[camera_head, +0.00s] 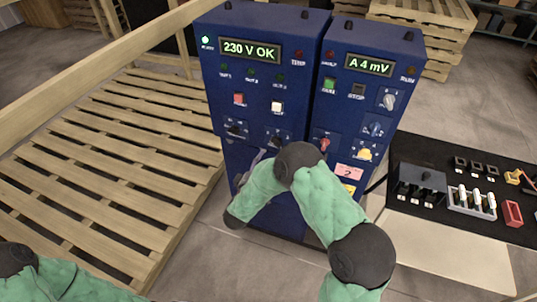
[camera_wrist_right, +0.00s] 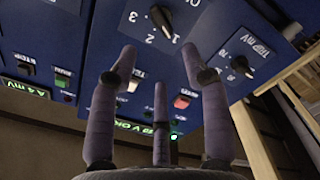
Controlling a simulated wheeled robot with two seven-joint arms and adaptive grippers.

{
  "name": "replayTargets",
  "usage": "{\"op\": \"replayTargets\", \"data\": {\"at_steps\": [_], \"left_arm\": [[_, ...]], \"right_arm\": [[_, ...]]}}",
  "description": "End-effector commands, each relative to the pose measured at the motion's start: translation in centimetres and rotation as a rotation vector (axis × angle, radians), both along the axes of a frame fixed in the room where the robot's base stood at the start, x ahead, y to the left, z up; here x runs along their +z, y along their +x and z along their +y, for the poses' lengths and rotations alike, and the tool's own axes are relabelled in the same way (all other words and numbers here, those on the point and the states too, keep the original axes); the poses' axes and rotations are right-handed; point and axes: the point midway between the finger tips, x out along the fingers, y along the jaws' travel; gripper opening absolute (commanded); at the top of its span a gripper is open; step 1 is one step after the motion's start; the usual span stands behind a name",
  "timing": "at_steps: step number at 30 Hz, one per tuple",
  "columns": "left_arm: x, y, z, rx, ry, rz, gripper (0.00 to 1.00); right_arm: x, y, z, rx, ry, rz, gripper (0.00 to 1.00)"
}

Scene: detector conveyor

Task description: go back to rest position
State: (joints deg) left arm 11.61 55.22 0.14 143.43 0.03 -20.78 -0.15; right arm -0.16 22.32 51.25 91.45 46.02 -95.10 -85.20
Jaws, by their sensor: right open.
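My right gripper (camera_head: 250,167) is in front of the left blue cabinet (camera_head: 265,20), below its row of dark knobs, and is partly hidden by my own green-sleeved arm. In the right wrist view my right gripper (camera_wrist_right: 158,68) has its purple fingers spread, with nothing between them. The cabinet panel fills the background there, with a selector knob (camera_wrist_right: 161,20) beyond the fingertips and a trip knob (camera_wrist_right: 241,66) at right. I cannot tell whether a finger touches the panel. My left arm shows at the bottom left of the head view; its gripper is out of frame.
The right blue cabinet (camera_head: 380,38) stands beside it, its display reading A 4 mV; the left display (camera_head: 250,50) reads 230 V OK. A wooden slatted pallet (camera_head: 100,175) lies left. A black mat (camera_head: 440,152) at right bears switches, cylinders and a red block (camera_head: 512,213).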

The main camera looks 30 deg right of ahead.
Motion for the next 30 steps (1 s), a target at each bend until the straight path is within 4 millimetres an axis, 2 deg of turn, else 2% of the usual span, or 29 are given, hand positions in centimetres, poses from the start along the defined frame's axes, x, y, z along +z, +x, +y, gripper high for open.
{"op": "replayTargets", "data": {"at_steps": [6, 23, 26, 29, 30], "left_arm": [[0.0, 0.0, 0.0, 0.000, 0.000, 0.000, 0.40], [0.0, 0.0, 0.0, 0.000, 0.000, 0.000, 0.40], [0.0, 0.0, 0.0, 0.000, 0.000, 0.000, 0.40], [0.0, 0.0, 0.0, 0.000, 0.000, 0.000, 0.40], [0.0, 0.0, 0.0, 0.000, 0.000, 0.000, 0.40]], "right_arm": [[0.0, -1.0, 1.1, 0.000, 0.000, 0.000, 0.48], [-0.2, -1.0, 1.3, 0.008, 0.009, 0.001, 0.48], [-1.8, -0.6, 1.7, 0.056, 0.077, 0.006, 0.48], [-5.5, 0.0, 3.1, 0.153, 0.243, 0.027, 0.48], [-7.4, 0.0, 4.0, 0.195, 0.336, 0.043, 0.48]]}}
